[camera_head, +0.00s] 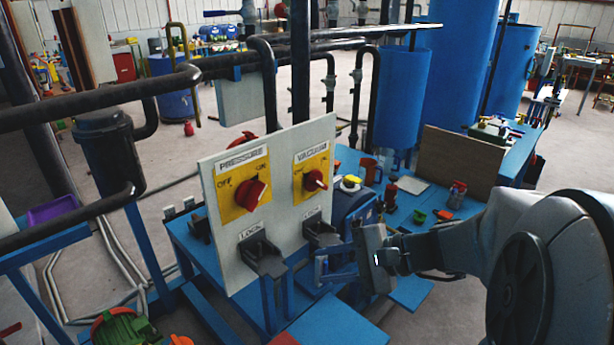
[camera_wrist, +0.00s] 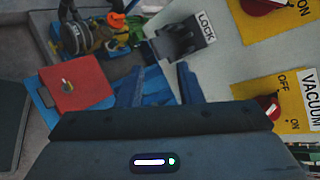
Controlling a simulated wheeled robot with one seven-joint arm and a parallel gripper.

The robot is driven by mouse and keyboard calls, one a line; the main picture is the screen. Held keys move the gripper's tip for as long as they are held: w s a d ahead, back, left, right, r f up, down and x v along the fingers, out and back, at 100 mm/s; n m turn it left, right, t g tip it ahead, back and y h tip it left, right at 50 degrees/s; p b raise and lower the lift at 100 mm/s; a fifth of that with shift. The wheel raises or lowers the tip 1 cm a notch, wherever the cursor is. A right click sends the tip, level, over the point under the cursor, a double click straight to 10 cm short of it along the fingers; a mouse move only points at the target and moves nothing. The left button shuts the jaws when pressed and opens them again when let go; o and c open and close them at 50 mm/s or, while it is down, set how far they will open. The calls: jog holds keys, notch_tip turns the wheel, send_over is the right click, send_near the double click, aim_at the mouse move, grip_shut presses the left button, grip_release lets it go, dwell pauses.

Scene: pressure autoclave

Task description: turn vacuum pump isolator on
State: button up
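The vacuum isolator (camera_head: 315,181) is a red knob on a yellow plate under a VACUUM label, on the right of the upright pale panel (camera_head: 228,262). In the wrist view the vacuum isolator (camera_wrist: 270,107) is at the right edge, partly hidden by my gripper's body. Its plate has OFF and ON marks; I cannot tell its exact setting. My gripper (camera_head: 338,264) is below and right of the knob, apart from it, near the right LOCK bracket (camera_head: 321,231). In the wrist view my gripper (camera_wrist: 160,85) has two blue fingers spread apart with nothing between them.
The red pressure knob (camera_head: 252,194) is on the left of the panel, above another black LOCK bracket (camera_head: 262,255). Black pipes (camera_head: 100,105) run across the left. A blue bench (camera_head: 405,210) with small items stands behind my gripper.

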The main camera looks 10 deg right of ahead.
aim_at(323, 186)
jog(key=w+d+r+m+t+h, duration=0.1)
jog(key=w+d+r+m+t, duration=0.3)
jog(key=w+d+m+t, duration=0.55)
jog(key=w+a, duration=0.2)
jog(key=w, duration=0.1)
jog(key=w+a+n+p, duration=0.1)
jog(key=w+a, duration=0.1)
jog(key=w, duration=0.1)
jog(key=w+a+n, duration=0.1)
jog(key=w+a, duration=0.1)
jog(key=w, duration=0.1)
jog(key=shift+a+g+p, duration=0.1)
jog(key=shift+g+p, duration=0.15)
jog(key=shift+p, duration=0.1)
grip_shut()
